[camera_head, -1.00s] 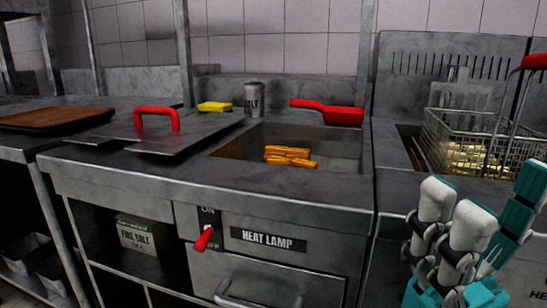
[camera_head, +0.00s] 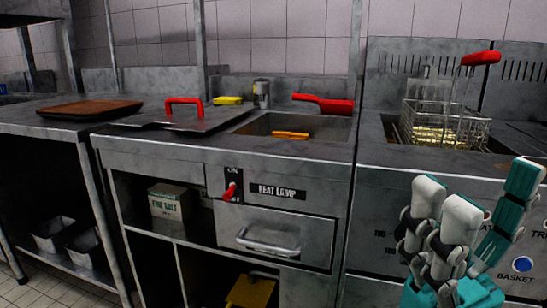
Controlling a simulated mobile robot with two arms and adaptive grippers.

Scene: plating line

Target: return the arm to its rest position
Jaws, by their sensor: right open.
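My right gripper (camera_head: 482,200) is at the lower right, in front of the fryer. Its white-and-teal fingers point up and are spread apart, with nothing between them. It looks apart from the counter and from the fry basket (camera_head: 450,122) behind it. My left gripper is not in view. Orange fries (camera_head: 290,135) lie in the sunken heat lamp bin (camera_head: 258,128). A red-handled scoop (camera_head: 324,103) rests at the bin's back edge.
The fryer front (camera_head: 385,190) is close behind my right gripper. The heat lamp counter has a red switch (camera_head: 230,190) and a drawer handle (camera_head: 267,242). A lid with a red handle (camera_head: 184,101) and a brown tray (camera_head: 90,108) are left. Floor shows at lower left.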

